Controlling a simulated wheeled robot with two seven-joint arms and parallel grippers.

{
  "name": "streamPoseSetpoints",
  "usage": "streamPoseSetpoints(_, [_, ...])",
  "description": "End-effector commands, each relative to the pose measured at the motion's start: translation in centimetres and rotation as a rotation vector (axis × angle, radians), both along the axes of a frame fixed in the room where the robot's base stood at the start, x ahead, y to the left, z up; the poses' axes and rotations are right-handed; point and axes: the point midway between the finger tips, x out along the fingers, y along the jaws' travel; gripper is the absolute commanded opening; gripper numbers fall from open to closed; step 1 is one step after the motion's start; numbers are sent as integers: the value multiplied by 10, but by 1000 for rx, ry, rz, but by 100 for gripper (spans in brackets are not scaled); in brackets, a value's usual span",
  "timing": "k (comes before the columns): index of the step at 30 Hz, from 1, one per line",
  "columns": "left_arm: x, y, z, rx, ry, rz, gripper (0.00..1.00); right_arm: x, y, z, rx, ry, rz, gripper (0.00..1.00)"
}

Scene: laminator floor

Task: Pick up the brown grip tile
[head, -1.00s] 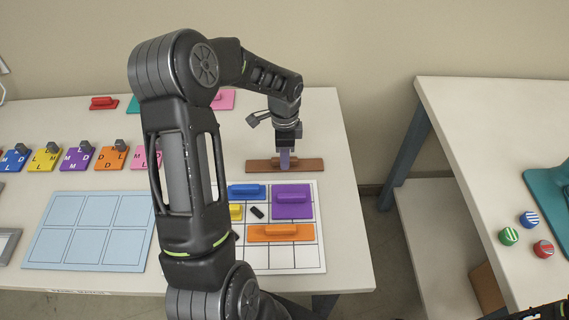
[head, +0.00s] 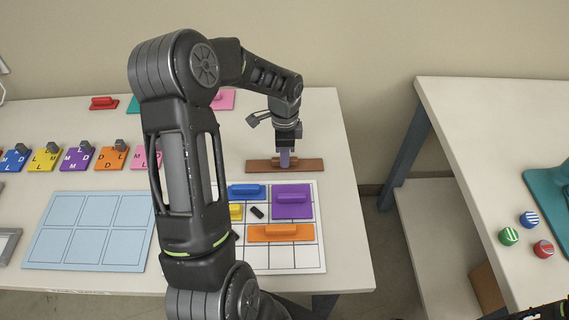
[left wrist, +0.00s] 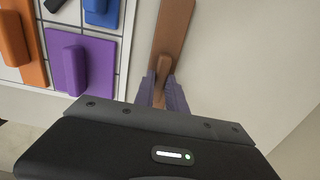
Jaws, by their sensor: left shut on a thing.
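The brown grip tile (head: 310,166) is a long flat bar with a raised grip, lying on the table just behind the white grid board. My left gripper (head: 284,160) points down over its middle, with its purple fingers shut on the raised grip. In the left wrist view, the brown tile (left wrist: 173,32) runs away between the two finger pads of my left gripper (left wrist: 163,88). The tile appears to rest on the table. My right gripper is not clearly seen; only a dark piece shows at the bottom right corner of the head view.
The white grid board (head: 308,255) holds blue, yellow, purple (head: 292,202) and orange (head: 281,232) grip tiles and a small black piece (head: 257,212). A light blue panel (head: 88,232) and several lettered tiles lie to the left. A second table (head: 490,130) stands right, across a gap.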

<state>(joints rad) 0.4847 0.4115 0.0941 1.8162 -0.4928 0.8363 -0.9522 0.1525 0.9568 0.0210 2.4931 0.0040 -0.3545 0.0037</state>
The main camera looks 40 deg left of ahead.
Motion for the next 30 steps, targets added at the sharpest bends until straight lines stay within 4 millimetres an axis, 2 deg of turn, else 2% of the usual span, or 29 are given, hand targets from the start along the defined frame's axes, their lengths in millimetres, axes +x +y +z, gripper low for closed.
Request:
streamPoseSetpoints(20, [0,0,2,1,-1,0,0,0,0,2,0,0,0,61])
streamPoseSetpoints(25, [1,0,20,1,-2,1,0,-1,-1,14,-2,4,-1,61])
streamPoseSetpoints(30, [1,0,54,1,-2,1,0,-4,-2,36,-8,12,-3,61])
